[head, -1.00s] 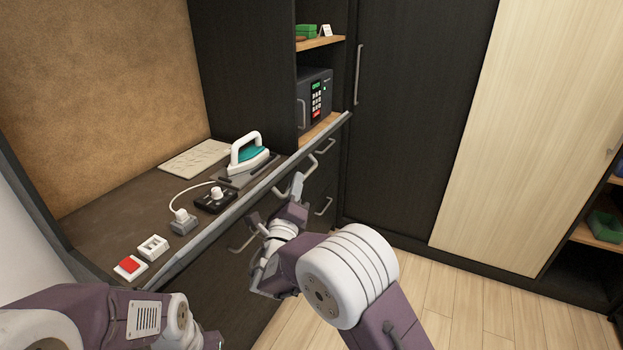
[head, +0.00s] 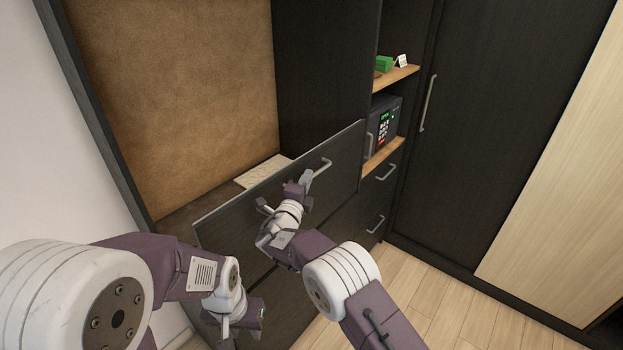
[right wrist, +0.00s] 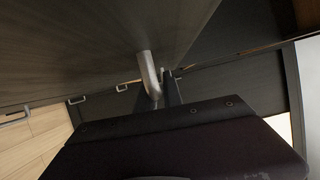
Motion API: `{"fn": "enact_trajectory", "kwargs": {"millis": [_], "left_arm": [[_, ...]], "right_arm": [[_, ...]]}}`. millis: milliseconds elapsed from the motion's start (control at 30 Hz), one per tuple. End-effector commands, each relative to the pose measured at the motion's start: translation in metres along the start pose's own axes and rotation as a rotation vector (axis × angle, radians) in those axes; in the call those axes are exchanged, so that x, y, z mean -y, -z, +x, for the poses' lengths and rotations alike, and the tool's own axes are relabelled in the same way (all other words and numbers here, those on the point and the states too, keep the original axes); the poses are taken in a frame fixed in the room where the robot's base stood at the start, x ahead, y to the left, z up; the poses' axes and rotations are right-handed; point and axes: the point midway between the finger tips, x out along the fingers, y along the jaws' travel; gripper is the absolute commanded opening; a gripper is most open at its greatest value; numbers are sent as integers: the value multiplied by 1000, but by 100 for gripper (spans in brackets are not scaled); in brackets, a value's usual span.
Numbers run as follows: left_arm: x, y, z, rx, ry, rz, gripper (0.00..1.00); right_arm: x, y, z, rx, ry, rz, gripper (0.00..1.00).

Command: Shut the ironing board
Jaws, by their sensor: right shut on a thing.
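A dark front panel (head: 270,205) with a pale top edge stands tilted up in front of the counter in the head view. I cannot tell if it is the ironing board's front; no separate board surface shows. A metal bar handle (head: 321,168) sits near its upper right. My right gripper (head: 303,180) is shut on this handle, which also shows in the right wrist view (right wrist: 149,75). The iron and the switches are hidden behind the panel. My left gripper (head: 234,318) hangs low at the panel's lower left, and its fingers are unclear.
A pale flat mat (head: 262,172) lies at the back of the counter (head: 190,212). A safe (head: 385,120) stands in an open niche at right, with drawers below it. A tall dark door (head: 470,130) closes the right side. Wooden floor (head: 440,290) is clear there.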

Motion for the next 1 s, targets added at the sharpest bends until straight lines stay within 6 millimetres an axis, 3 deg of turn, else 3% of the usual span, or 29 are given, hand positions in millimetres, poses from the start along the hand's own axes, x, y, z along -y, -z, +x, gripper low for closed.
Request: {"fn": "enact_trajectory", "kwargs": {"millis": [600,633,700,1000], "left_arm": [[0,0,-5,0,0,0,36],[0,0,-5,0,0,0,36],[0,0,-5,0,0,0,36],[0,0,-4,0,0,0,36]], "right_arm": [[1,-5,1,4,0,3,0],[1,-5,1,4,0,3,16],[1,-4,1,4,0,2,32],[-1,-3,0,1,-2,0,32]]}}
